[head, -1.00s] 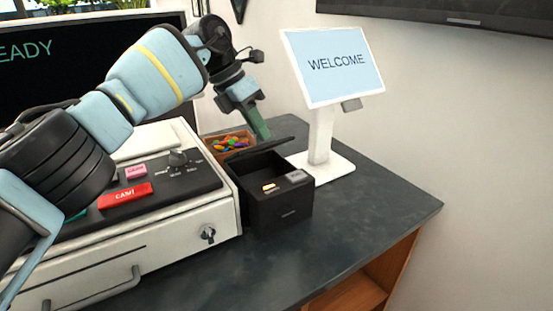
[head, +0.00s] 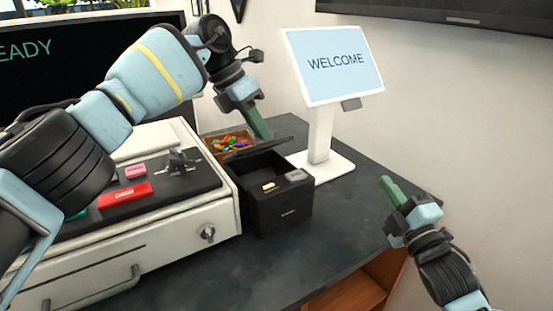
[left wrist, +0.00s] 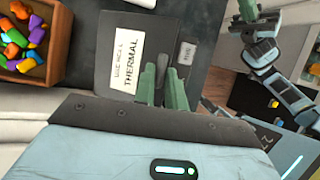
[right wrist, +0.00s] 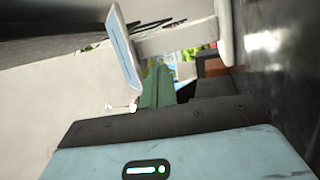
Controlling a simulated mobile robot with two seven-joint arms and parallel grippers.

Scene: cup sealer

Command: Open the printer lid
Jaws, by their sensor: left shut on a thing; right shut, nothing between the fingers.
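The black printer (head: 285,208) stands on the dark counter beside the cash register. Its lid (head: 268,147) is tilted up at the back, and the dark inside shows in the head view. A dark panel with a white THERMAL label (left wrist: 127,62) shows in the left wrist view. My left gripper (head: 264,134) reaches down to the raised lid and is shut on it; its fingers (left wrist: 162,87) hide the exact contact. My right gripper (head: 388,186) is shut and empty, in the air to the right of the printer. Its fingers (right wrist: 157,88) also show in the right wrist view.
The cash register (head: 150,255) stands left of the printer. A wooden box of colourful pieces (head: 217,155) lies behind it. The WELCOME screen (head: 335,65) stands behind and right. The counter (head: 350,215) is clear to the printer's right.

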